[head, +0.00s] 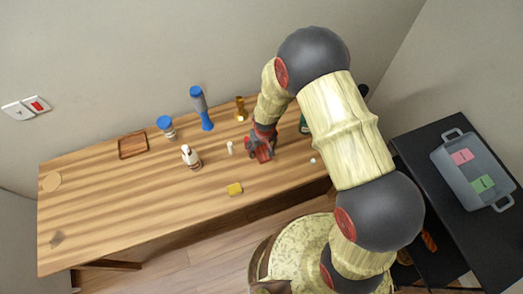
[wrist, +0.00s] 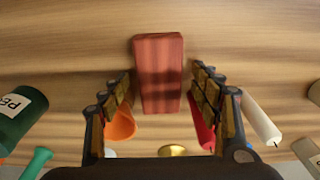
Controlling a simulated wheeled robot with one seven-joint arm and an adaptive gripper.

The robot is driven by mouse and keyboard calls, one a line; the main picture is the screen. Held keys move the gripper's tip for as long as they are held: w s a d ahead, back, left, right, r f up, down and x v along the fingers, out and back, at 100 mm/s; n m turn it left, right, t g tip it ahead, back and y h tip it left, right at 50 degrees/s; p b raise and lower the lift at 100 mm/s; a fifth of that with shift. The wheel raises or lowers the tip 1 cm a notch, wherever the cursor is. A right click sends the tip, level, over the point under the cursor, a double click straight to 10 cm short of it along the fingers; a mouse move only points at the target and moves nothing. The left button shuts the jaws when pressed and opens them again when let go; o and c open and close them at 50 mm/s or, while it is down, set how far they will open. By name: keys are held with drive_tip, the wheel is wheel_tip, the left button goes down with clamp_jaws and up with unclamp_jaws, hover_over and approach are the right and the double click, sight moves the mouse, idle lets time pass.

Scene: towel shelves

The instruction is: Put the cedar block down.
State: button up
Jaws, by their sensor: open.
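The cedar block (wrist: 158,75) is a reddish-brown block with darker bands. In the wrist view it lies between and just past the fingertips of my gripper (wrist: 162,88), and both fingers stand clear of its sides. My gripper is open. In the head view the block (head: 264,154) shows below my gripper (head: 262,143), over the right part of the striped wooden table (head: 110,225). The block appears to rest on the tabletop, though contact under it is hidden.
Near the gripper, the wrist view shows a green labelled cylinder (wrist: 20,112), an orange object (wrist: 122,123), a red object (wrist: 202,128) and a white stick (wrist: 261,122).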

drive_tip(key=shift+c, duration=0.6)
drive_tip(key=shift+r, duration=0.1)
drive_tip(key=c, duration=1.1)
drive_tip(key=shift+c, duration=0.7)
